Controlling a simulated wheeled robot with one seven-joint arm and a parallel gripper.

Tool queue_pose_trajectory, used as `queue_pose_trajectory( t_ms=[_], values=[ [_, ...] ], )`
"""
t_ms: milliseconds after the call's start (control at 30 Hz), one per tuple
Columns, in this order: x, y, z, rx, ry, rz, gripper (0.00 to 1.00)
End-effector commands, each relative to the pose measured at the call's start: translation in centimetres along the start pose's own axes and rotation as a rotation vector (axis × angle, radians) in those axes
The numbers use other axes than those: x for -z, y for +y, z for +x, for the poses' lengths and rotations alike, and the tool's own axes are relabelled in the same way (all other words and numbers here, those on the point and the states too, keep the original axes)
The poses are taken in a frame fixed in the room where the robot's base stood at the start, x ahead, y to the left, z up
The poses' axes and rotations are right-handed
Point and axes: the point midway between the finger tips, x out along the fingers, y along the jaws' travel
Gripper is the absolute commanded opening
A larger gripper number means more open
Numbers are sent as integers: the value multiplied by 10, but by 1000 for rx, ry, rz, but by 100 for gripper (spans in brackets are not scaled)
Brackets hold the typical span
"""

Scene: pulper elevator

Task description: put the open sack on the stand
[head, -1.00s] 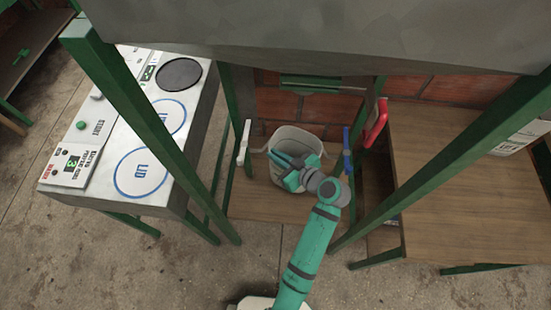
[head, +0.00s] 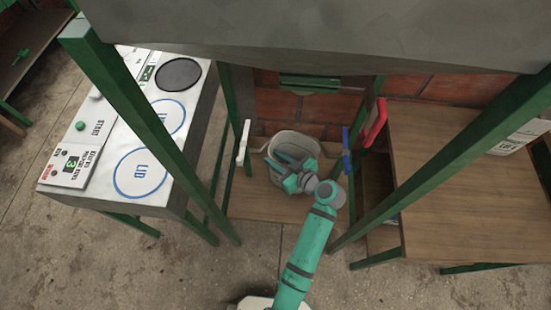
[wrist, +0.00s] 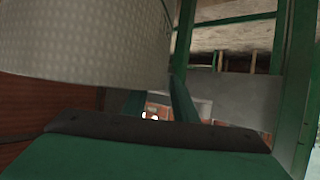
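The open sack (head: 296,140) is pale grey-white with its mouth facing up. In the head view it sits between the white clip (head: 243,143) and the blue clip (head: 347,152) of the stand, above its wooden base (head: 250,206). Its rim appears to reach towards both clips; I cannot tell whether it is hooked on them. My gripper (head: 289,160) is over the sack's near side, its fingers spread apart. In the wrist view the sack's textured wall (wrist: 85,45) fills the upper left, and my gripper (wrist: 158,100) shows a gap between its fingers. The sack hides one fingertip.
A machine table with lid circles and a START button (head: 80,126) stands at left. A wooden table (head: 450,190) is at right, beside a red handle (head: 375,122). Green posts (head: 150,125) and a grey hopper (head: 320,35) frame the stand closely. Concrete floor is clear in front.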

Motion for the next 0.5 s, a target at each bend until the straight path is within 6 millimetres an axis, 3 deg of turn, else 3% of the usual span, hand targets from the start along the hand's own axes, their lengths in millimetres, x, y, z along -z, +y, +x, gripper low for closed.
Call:
queue_pose_trajectory(
  t_ms=[267,500],
  values=[
    [2,1,-2,-1,0,0,25],
    [2,1,-32,-4,1,0,25]
  ],
)
